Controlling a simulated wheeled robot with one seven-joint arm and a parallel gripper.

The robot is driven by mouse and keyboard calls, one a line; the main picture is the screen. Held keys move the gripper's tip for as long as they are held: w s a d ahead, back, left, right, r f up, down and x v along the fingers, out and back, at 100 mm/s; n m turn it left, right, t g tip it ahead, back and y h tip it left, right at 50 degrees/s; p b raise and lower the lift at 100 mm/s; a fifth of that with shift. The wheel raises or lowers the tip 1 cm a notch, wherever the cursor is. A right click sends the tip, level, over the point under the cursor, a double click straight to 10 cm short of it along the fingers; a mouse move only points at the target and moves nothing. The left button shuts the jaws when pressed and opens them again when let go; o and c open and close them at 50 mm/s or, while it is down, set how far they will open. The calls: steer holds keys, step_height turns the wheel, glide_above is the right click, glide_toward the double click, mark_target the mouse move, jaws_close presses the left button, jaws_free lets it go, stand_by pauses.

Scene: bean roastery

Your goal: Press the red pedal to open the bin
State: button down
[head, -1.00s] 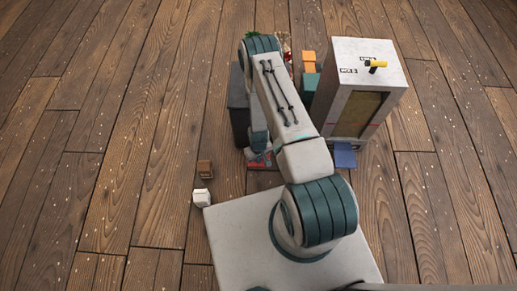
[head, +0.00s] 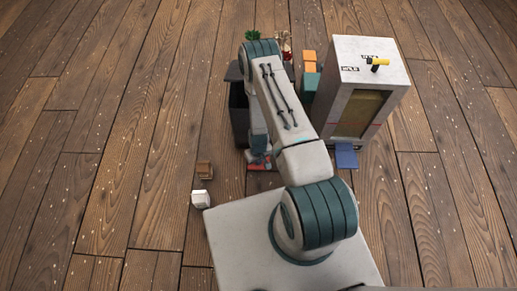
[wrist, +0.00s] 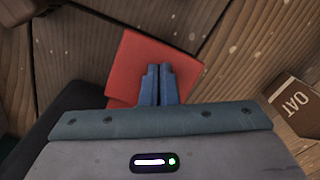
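The red pedal (wrist: 125,62) is a flat red plate, seen under my gripper in the wrist view. In the head view a bit of the pedal (head: 266,163) shows at the foot of the dark bin (head: 239,122). My gripper (wrist: 158,70) is shut and empty, with its blue fingertips down over the pedal; they appear to press on it. The bin's lid (head: 234,72) stands raised above a dark opening. My arm hides the right part of the bin.
A pale cabinet (head: 352,105) with a yellow handle (head: 378,64) and a blue pedal (head: 346,156) stands to the right. A brown box (head: 205,170) and a white box (head: 200,200) lie left on open floor.

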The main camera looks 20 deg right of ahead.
steer(key=shift+s, duration=0.15)
step_height(320, 180, up, 9)
steer(key=p, duration=0.6)
stand_by(0.8)
steer(key=w+r+p, duration=0.2)
steer(key=r+p, duration=0.2)
steer(key=r, duration=1.1)
steer(key=w+r+m+t+p, duration=0.1)
steer(key=w+r+p, duration=0.3)
steer(key=r, duration=1.1)
steer(key=w+r+p, duration=0.1)
steer(key=r+p, duration=0.4)
steer(key=r, duration=1)
steer(key=s+r+t+p, duration=0.1)
steer(key=s+r+p, duration=0.3)
steer(key=r, duration=0.7)
steer(key=s+r+p, duration=0.3)
steer(key=r, duration=0.9)
steer(key=s+r+m+p, duration=0.1)
steer(key=s+r+p, duration=0.6)
steer(key=s+r, duration=0.6)
step_height(320, 180, up, 3)
steer(key=shift+s+a+m+t, duration=0.15)
steer(key=shift+s+m+t, duration=0.15)
steer(key=shift+s+t, duration=0.1)
